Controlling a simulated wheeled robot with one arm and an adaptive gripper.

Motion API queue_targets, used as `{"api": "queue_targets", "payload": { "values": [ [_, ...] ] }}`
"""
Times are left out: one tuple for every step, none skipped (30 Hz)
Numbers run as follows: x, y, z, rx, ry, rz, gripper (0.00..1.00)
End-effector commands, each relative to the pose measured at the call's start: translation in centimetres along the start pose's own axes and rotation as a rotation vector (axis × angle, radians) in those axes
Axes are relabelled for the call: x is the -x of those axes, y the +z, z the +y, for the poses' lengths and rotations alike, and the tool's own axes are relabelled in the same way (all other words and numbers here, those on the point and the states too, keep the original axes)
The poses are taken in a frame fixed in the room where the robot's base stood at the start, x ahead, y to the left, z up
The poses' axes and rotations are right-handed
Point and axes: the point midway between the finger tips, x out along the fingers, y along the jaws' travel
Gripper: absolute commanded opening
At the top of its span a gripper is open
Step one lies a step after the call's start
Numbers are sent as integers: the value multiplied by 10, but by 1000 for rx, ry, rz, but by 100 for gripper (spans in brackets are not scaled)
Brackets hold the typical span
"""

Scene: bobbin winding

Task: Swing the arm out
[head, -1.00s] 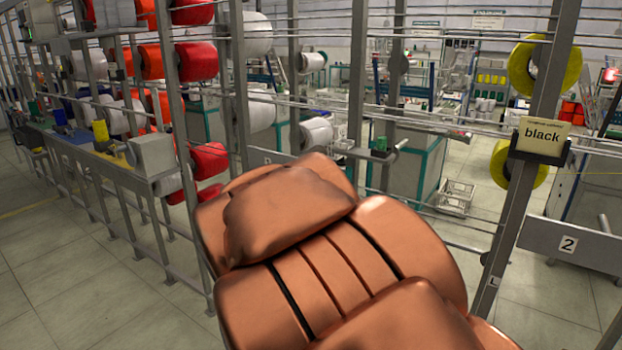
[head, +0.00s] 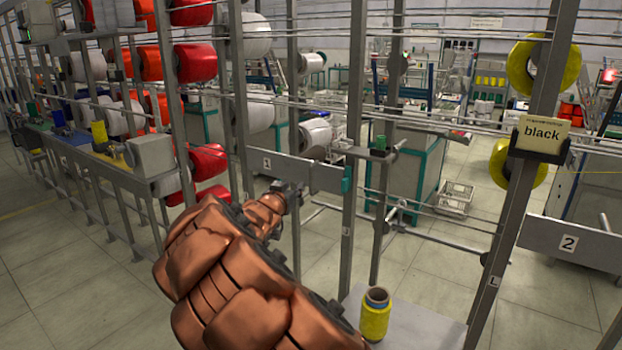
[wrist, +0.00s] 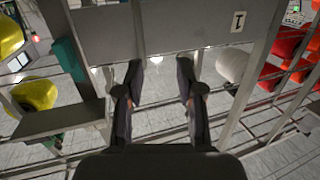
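My copper-coloured arm fills the lower middle of the head view, reaching forward and a little right. At its far end my gripper (head: 288,188) is small and partly hidden, close to the grey plate marked 1 (head: 318,175). In the wrist view, the two dark fingers of my gripper (wrist: 160,72) stand apart with nothing between them. The same grey plate (wrist: 180,28) lies just beyond the fingertips; I cannot tell whether they touch it.
A yellow bobbin (head: 375,318) stands upright on a pale shelf (head: 425,328) right of my arm. Upright rack posts (head: 352,130) and thread lines stand close ahead. A "black" sign (head: 541,133) hangs at right. Open floor (head: 70,285) lies left.

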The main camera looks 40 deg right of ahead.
Motion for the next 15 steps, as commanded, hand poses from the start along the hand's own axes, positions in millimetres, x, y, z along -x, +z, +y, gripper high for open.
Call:
{"api": "queue_targets", "payload": {
  "values": [
    [-6, 2, 6, 2, 28, 23, 37],
    [-8, 2, 9, 1, 43, 36, 37],
    [-10, 0, 13, -1, 62, 53, 37],
    [-11, 0, 15, -1, 73, 64, 37],
    [-12, 0, 17, 0, 82, 71, 37],
    [-13, 0, 19, 0, 91, 78, 37],
    [-14, 0, 20, 0, 96, 82, 37],
    [-14, 0, 20, 0, 99, 85, 37],
    [-15, 0, 21, 0, 102, 87, 37],
    [-16, -1, 22, 0, 104, 89, 37],
    [-17, -1, 22, 0, 104, 89, 37],
    [-19, -2, 22, 0, 104, 89, 37],
    [-21, -2, 22, 0, 104, 89, 37],
    [-23, -2, 22, -1, 103, 89, 37],
    [-26, -3, 22, -1, 103, 90, 37]
  ]
}}
